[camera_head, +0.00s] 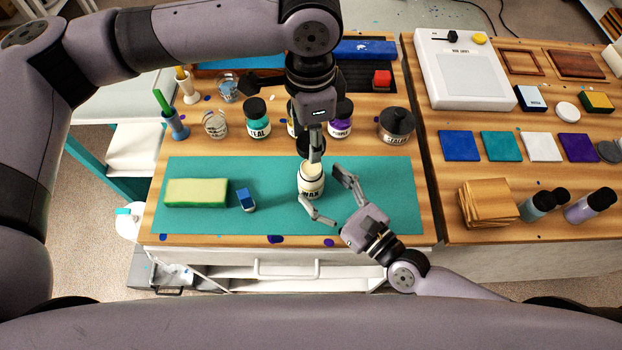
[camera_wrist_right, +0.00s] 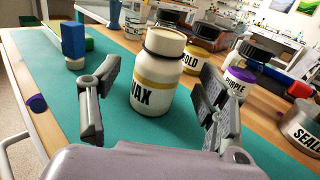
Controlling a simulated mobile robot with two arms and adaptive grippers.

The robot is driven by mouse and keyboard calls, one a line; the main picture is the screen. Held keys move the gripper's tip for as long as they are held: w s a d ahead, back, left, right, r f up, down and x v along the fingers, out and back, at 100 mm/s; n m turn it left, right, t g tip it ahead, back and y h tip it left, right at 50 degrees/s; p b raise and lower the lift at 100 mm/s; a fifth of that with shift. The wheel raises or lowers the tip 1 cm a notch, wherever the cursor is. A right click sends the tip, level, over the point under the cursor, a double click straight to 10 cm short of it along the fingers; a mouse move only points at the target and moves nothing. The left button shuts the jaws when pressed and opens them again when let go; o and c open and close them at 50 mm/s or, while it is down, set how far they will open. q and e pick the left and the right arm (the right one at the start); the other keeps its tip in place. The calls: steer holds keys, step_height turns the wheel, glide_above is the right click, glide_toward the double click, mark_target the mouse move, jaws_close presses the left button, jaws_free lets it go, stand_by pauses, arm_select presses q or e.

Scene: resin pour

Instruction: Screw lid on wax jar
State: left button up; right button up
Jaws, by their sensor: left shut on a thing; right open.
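The wax jar (camera_head: 311,187), cream with a gold band and a WAX label, stands upright on the teal mat (camera_head: 275,222). Its pale top shows no dark lid in the right wrist view, where the jar (camera_wrist_right: 155,85) stands between my right fingers. My right gripper (camera_head: 320,186) is open, its fingers on either side of the jar with visible gaps in the right wrist view. My left gripper (camera_head: 315,157) points down above the jar, shut on a dark round lid (camera_head: 304,147). The fingers partly hide the lid.
The mat's right end is clear beyond my right arm.

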mark_target(319, 184)
steer(key=shift+x, duration=2.35)
steer(key=shift+c, duration=0.4)
jaws_close()
